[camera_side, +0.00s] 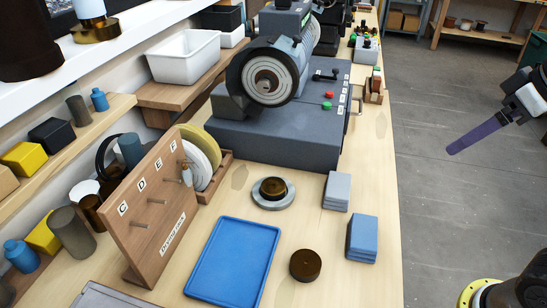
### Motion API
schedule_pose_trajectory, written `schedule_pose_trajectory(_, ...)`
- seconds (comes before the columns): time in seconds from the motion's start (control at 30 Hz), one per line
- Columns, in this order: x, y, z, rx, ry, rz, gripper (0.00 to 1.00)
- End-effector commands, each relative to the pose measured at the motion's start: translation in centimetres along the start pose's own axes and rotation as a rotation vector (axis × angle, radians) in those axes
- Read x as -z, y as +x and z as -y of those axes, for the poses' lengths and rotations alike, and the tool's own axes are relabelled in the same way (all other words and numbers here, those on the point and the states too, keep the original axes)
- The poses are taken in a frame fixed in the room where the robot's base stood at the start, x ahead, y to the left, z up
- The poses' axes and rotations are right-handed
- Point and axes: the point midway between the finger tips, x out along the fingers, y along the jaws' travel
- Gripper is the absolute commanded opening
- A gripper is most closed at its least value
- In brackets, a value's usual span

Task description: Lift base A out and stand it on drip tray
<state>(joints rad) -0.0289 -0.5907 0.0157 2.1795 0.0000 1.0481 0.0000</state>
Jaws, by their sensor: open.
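A flat blue tray (232,262) with a raised rim lies empty on the bench and looks like the drip tray. A dark brown round piece (273,187) sits in a grey round dish behind it. Another dark brown round piece (305,265) stands on the bench just right of the tray. I see no letter on either, so I cannot tell which is base A. My gripper (457,147) is at the far right, over the floor, well away from both. Its long purple fingers overlap in this view. It is open and holds nothing.
A wooden drying rack (150,215) with pegs and letters C to F stands left of the tray. A grey machine (285,125) fills the back. Grey blocks (337,191) and blue blocks (362,238) are near the right edge. Bare bench surrounds the loose brown piece.

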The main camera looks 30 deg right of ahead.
Motion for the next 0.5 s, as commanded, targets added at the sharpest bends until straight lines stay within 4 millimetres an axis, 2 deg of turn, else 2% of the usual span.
schedule_pose_trajectory(0.03, 2.3, 0.0, 0.4, 0.008, -0.016, 0.019, 0.90)
schedule_pose_trajectory(0.1, 5.1, 0.2, 1.1, 0.018, -0.037, 0.045, 0.90)
schedule_pose_trajectory(0.27, 11.2, 1.9, 3.2, 0.042, -0.090, 0.107, 0.90)
schedule_pose_trajectory(0.37, 14.4, 4.0, 5.0, 0.055, -0.125, 0.151, 0.90)
schedule_pose_trajectory(0.5, 18.1, 7.9, 8.0, 0.071, -0.178, 0.216, 0.90)
